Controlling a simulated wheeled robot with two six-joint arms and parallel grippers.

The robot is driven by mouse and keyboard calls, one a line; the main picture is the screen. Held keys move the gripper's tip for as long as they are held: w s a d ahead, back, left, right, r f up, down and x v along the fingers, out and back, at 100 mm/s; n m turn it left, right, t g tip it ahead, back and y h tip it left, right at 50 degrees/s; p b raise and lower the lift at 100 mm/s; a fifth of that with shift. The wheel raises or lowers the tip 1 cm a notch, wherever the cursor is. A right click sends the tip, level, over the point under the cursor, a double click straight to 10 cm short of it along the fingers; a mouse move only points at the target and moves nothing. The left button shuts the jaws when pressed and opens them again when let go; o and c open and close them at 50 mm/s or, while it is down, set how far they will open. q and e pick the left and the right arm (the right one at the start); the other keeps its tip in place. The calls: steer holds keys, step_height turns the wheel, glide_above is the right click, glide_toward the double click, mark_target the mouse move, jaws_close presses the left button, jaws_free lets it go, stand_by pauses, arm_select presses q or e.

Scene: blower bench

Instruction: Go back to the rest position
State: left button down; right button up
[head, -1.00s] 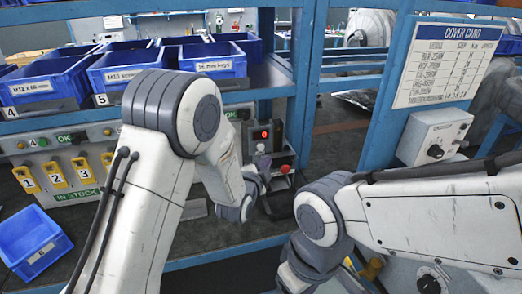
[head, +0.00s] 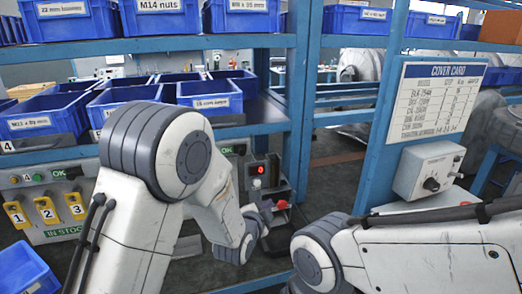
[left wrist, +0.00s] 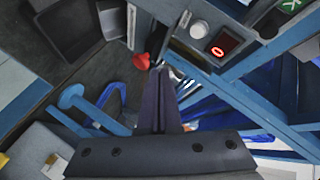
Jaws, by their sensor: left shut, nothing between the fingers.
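My left gripper (head: 266,216) is at the lower middle of the head view, partly hidden by my left arm. It is beside the small control box with a red digit display (head: 258,169) and a red knob (head: 281,205). In the left wrist view my left gripper (left wrist: 160,78) has its dark fingers together, with nothing between them. The red knob (left wrist: 142,61) is just left of the fingertips there. The display shows a red 0. My right arm reaches in from the right, but its gripper is outside the head view.
Blue bins (head: 210,92) fill the shelves at left and above. A panel with yellow numbered tags (head: 45,210) stands at left. A blue post carries the cover card (head: 434,97) and a grey knob box (head: 429,172). A loose blue bin (head: 25,272) sits lower left.

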arm_select(q)
steer(key=s+a+r+n+g+y+p, duration=0.1)
steer(key=s+g, duration=0.3)
steer(key=s, duration=0.8)
steer(key=s+a+r+n+g+y+p, duration=0.1)
steer(key=s+n+g, duration=0.3)
steer(key=s, duration=0.8)
steer(key=s+a+r+n+g+y+p, duration=0.1)
steer(key=s+g, duration=0.4)
steer(key=s, duration=0.6)
step_height(320, 180, up, 2)
steer(key=a+n, duration=0.1)
steer(key=a, duration=0.1)
steer(key=shift+s+a+n+g+y, duration=0.3)
steer(key=shift+s+a, duration=0.05)
steer(key=shift+s, duration=0.05)
steer(key=shift+r, duration=0.1)
